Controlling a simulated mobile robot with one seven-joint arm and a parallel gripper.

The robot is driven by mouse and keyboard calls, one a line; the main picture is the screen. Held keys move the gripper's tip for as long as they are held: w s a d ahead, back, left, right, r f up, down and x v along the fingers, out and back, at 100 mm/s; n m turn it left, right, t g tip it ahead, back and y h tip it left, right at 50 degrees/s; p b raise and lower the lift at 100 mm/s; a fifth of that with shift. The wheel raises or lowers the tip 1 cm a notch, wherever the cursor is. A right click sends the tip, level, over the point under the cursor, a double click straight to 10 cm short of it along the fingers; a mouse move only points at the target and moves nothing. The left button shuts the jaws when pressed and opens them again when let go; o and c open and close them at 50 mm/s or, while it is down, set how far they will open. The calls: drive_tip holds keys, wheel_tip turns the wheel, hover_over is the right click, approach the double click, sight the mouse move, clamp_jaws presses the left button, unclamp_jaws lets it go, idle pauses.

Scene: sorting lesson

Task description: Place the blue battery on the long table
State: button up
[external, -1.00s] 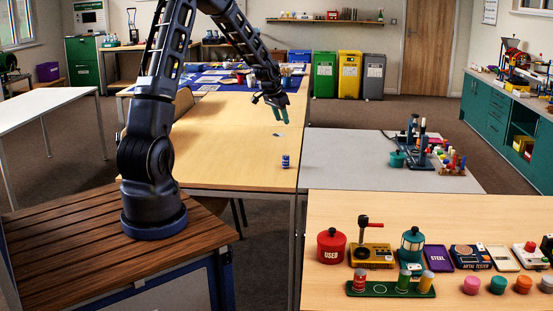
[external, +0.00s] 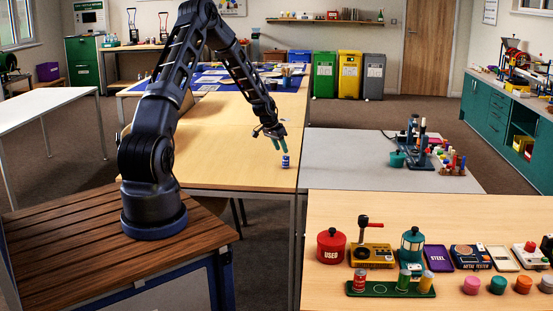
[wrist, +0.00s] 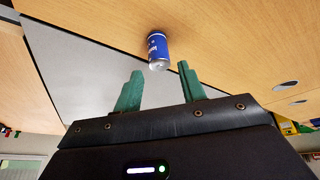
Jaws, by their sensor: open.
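The blue battery (external: 285,161) stands upright on the light wooden long table (external: 225,165), near its right edge. It also shows in the wrist view (wrist: 158,50), just beyond my fingertips and between their lines. My gripper (external: 280,144) is open and empty, with green fingers pointing down just above the battery. In the wrist view both fingers of my gripper (wrist: 160,82) are apart, with nothing between them. I cannot tell whether a fingertip touches the battery.
A grey table (external: 350,160) adjoins on the right and carries a device with a teal cup (external: 397,159). The front right table holds a red pot (external: 331,246) and a green tray (external: 365,291) with several batteries. The long table around the battery is clear.

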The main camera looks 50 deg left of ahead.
sight(284, 156)
drive_tip(key=x, duration=0.2)
drive_tip(key=shift+w+f, duration=0.1)
drive_tip(key=shift+f, duration=0.3)
drive_tip(key=shift+x, duration=2.55)
drive_tip(key=shift+d, duration=0.1)
